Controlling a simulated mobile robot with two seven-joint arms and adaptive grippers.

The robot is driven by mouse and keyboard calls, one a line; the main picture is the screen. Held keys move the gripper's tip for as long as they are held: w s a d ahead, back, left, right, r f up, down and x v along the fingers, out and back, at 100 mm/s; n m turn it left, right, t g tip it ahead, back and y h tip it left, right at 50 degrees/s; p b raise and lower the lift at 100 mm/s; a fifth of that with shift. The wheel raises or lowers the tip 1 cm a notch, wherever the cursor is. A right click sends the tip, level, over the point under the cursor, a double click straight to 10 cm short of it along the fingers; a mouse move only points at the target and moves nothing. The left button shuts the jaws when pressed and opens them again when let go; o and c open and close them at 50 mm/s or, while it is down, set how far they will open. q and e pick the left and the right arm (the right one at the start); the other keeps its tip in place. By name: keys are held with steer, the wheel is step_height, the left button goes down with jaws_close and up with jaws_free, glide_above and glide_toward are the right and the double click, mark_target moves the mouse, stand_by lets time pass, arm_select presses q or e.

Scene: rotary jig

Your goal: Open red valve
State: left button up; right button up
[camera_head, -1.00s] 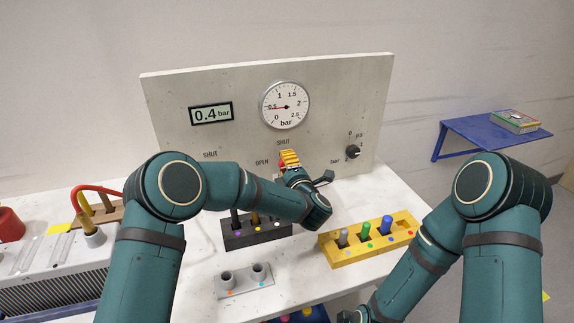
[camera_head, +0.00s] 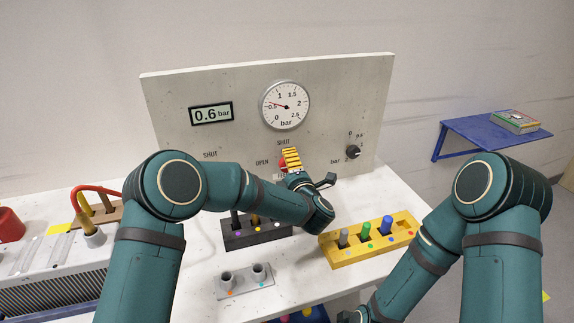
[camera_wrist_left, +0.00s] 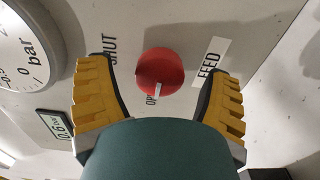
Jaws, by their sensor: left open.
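The red valve (camera_wrist_left: 160,68) is a round knob on the upright panel. In the left wrist view its white mark lies beside the partly covered OPEN label. My left gripper (camera_wrist_left: 156,72) is open, with a yellow finger on each side of the knob and visible gaps between. In the head view my left gripper (camera_head: 291,160) is at the panel and hides most of the red valve (camera_head: 281,165). The digital display (camera_head: 211,113) reads 0.6 bar, and the dial gauge (camera_head: 286,105) needle is slightly above 0.5. My right gripper is out of sight.
A small black knob (camera_head: 353,152) sits on the panel at right. A dark block (camera_head: 250,237) with pegs and a yellow block (camera_head: 350,255) with coloured pegs stand on the white bench below. A grey two-socket plate (camera_head: 244,283) lies nearer. A blue shelf (camera_head: 480,136) is at right.

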arm_select(q)
steer(key=v, duration=1.1)
